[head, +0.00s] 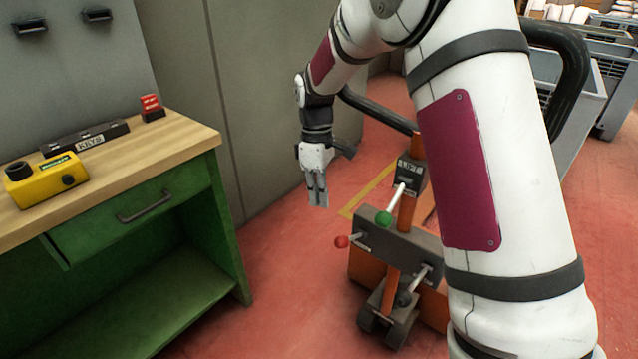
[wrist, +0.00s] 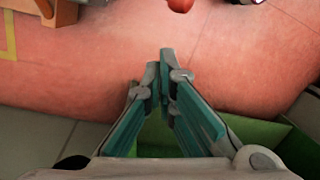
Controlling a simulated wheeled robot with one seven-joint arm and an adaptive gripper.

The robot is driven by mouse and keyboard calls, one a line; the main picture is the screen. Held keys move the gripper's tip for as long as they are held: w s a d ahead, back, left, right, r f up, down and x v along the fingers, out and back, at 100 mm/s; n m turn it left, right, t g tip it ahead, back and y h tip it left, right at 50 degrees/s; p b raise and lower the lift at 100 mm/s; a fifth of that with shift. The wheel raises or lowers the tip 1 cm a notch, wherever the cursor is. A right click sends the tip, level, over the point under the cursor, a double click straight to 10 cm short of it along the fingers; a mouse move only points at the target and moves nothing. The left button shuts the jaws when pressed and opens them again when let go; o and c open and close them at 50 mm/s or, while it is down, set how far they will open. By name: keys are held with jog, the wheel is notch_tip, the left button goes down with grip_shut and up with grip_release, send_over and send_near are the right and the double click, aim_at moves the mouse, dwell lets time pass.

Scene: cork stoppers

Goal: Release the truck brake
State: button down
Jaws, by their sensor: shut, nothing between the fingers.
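The truck is an orange and dark grey wheeled unit; its grey crosspiece (head: 395,256) stands right of my gripper in the head view. A lever with a red knob (head: 341,242) sticks out at its left, and a lever with a green knob (head: 384,217) rises above it. I cannot tell which lever is the brake. My gripper (head: 318,203) points down, shut and empty, in the air up and left of the red knob in the picture. In the wrist view its fingertips (wrist: 160,57) meet, apart from a red knob (wrist: 180,4) at the top edge.
A green workbench (head: 205,137) with a wooden top stands at the left. It carries a yellow control box (head: 45,181), a black KEYS holder (head: 88,139) and a small red item (head: 151,105). Grey wheeled bins (head: 585,95) stand at the right. Red floor lies open between bench and truck.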

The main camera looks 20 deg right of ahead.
aim_at(351, 237)
jog(key=s+d+f+b, duration=0.1)
jog(key=s+f, duration=0.2)
jog(key=f, duration=0.2)
jog(key=shift+s+d+f, duration=0.15)
jog(key=shift+s+d, duration=0.05)
jog(key=shift+d, duration=0.05)
jog(key=shift+s+a+f+t+h+b, duration=0.15)
jog(key=shift+a+f+t+h+b, duration=0.1)
jog(key=shift+f+t+h+b, duration=0.15)
